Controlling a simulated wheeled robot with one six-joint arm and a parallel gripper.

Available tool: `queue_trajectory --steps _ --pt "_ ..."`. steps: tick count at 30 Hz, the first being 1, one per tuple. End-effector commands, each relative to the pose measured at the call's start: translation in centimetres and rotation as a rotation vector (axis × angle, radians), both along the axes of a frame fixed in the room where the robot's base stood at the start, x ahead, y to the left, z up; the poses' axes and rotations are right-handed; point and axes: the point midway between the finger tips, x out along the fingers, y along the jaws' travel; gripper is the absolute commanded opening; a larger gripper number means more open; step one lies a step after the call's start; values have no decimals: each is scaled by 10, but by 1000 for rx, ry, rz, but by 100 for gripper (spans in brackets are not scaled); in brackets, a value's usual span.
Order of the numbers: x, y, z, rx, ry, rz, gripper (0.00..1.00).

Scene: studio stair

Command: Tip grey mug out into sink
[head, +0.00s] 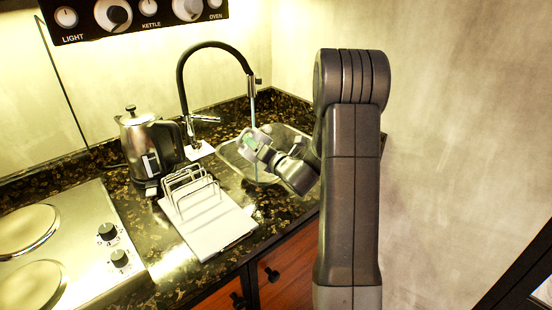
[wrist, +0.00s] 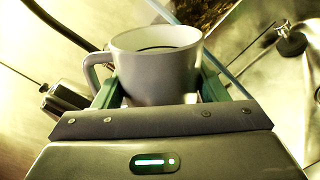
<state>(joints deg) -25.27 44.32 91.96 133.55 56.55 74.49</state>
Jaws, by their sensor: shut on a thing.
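The grey mug (wrist: 158,72) sits between the green-padded fingers of my gripper (wrist: 160,92) in the wrist view, with its handle on the left. Its mouth is partly seen, with a dark line inside; I cannot tell whether that is liquid or shadow. In the head view my gripper (head: 254,142) is over the sink (head: 236,166), close to the tap's thin bluish stream (head: 254,105). The mug is small and hard to make out there. The sink's metal and a round drain fitting (wrist: 290,42) show in the wrist view.
A black tap (head: 181,85) arches over the sink. A kettle (head: 136,145) and a white rack (head: 205,225) stand left of the sink. The hob (head: 75,240) is at lower left. A wall rises behind and to the right.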

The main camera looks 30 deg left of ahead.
Motion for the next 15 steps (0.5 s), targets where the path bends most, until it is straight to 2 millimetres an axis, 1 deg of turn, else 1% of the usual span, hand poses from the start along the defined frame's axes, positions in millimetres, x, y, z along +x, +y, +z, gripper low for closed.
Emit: queue_trajectory --steps 15 --pt "1 0 5 34 61 1 29"
